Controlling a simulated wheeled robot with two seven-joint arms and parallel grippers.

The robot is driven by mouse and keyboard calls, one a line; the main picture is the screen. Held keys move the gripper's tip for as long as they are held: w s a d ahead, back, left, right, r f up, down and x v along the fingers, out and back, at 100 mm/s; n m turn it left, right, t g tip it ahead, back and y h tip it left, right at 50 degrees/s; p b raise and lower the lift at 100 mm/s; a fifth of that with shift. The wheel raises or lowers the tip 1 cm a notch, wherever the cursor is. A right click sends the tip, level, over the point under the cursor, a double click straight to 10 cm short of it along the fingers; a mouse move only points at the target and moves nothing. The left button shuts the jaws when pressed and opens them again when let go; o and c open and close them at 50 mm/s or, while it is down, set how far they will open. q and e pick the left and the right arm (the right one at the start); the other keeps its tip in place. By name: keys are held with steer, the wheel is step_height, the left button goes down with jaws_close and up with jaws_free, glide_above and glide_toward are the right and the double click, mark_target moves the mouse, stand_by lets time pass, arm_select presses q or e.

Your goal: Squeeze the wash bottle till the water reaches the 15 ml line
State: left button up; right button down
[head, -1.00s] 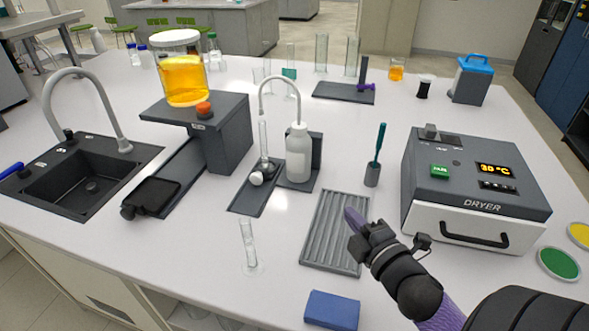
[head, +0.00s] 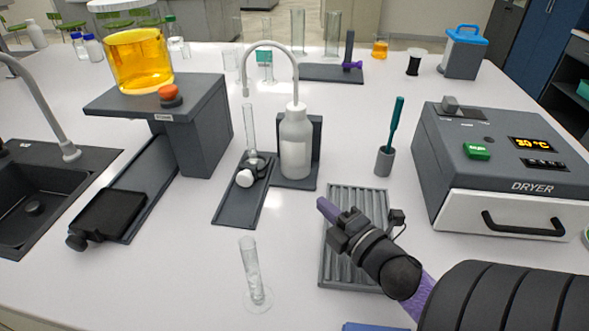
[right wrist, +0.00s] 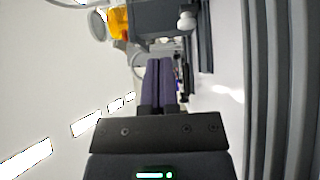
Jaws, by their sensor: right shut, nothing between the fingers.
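The white wash bottle (head: 296,148) stands upright on a dark stand in the head view, its curved spout arching left. A clear tube (head: 249,128) stands below the spout tip, beside a white knob (head: 245,178). A clear graduated cylinder (head: 251,270) stands nearer the front edge. I cannot read any level or 15 ml line. My right gripper (head: 322,206) is shut and empty above the grooved grey tray, in front of the bottle and apart from it. Its purple fingers (right wrist: 158,82) lie together in the right wrist view. My left gripper is not in view.
The grooved tray (head: 372,196) lies under my right gripper. The dryer (head: 500,165) stands to the right, and a holder with a teal tool (head: 385,160) behind the tray. A raised block with an orange-filled jar (head: 138,62) is left. The front middle is mostly clear.

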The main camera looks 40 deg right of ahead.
steer(key=shift+w, duration=0.15)
steer(key=b, duration=0.2)
glide_toward(287, 156)
steer(key=w, duration=0.1)
steer(key=w+a, duration=0.2)
steer(key=w, duration=0.1)
steer(key=shift+a+f, duration=0.1)
steer(key=shift+a, duration=0.15)
steer(key=shift+w+d+b, duration=0.35)
steer(key=shift+w+d, duration=0.5)
steer(key=shift+d, duration=0.2)
steer(key=shift+w+d, duration=0.35)
steer(key=shift+d, duration=0.1)
steer(key=shift+d, duration=0.1)
